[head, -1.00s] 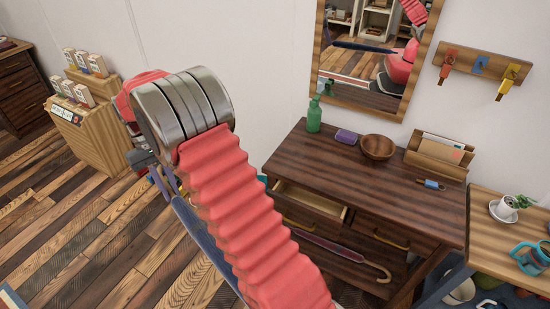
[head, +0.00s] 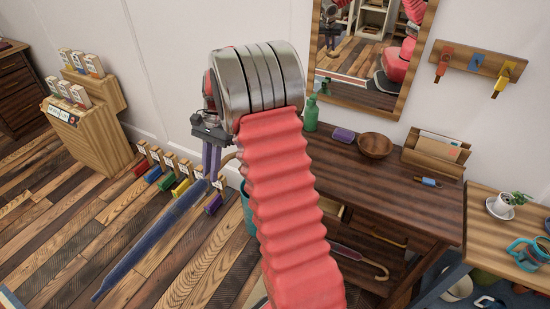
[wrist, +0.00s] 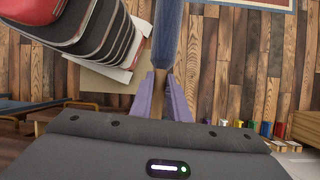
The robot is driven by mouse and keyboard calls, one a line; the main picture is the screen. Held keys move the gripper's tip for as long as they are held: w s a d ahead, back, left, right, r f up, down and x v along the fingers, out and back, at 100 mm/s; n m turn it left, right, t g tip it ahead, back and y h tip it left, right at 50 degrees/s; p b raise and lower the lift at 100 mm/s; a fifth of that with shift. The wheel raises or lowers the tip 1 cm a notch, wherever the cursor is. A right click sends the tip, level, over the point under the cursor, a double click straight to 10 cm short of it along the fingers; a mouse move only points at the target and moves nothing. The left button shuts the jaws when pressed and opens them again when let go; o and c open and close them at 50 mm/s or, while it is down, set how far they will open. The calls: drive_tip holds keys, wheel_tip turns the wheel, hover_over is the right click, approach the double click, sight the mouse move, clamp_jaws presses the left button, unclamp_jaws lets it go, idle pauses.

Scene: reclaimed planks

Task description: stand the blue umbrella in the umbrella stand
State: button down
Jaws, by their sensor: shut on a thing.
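The blue umbrella (head: 150,242) hangs in my gripper (head: 212,178), tilted, its long folded body slanting down to the lower left above the plank floor. My gripper's purple fingers are shut on it near its wooden handle end. In the wrist view my gripper (wrist: 160,98) holds the brown shaft, and the blue umbrella (wrist: 167,35) runs away toward the top edge. A teal container (head: 248,212), perhaps the umbrella stand, shows as a strip just left of my arm, to the right of the gripper. Its opening is mostly hidden.
Coloured blocks with white tags (head: 178,175) line the wall. A wooden display box (head: 88,140) stands left. Floor at lower left is clear.

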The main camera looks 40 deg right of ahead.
drive_tip(key=s+d+r+m+t+h, duration=0.1)
drive_tip(key=s+d+m+t+h, duration=0.1)
drive_tip(key=s+d+m, duration=0.5)
drive_tip(key=s+d+r+m+t+h, duration=0.1)
drive_tip(key=s+d+m+t, duration=0.4)
drive_tip(key=d+m, duration=1)
drive_tip(key=s+m+h, duration=0.1)
drive_tip(key=s+m, duration=0.2)
drive_tip(key=m, duration=0.1)
drive_tip(key=shift+s+m, duration=0.15)
drive_tip(key=shift+m, duration=0.15)
drive_tip(key=shift+s+r, duration=0.1)
drive_tip(key=shift+s+t+h, duration=0.15)
drive_tip(key=shift+t+h, duration=0.15)
drive_tip(key=shift+t, duration=0.1)
drive_tip(key=shift+a, duration=0.1)
wheel_tip(320, 180, down, 6)
drive_tip(key=shift+f, duration=0.2)
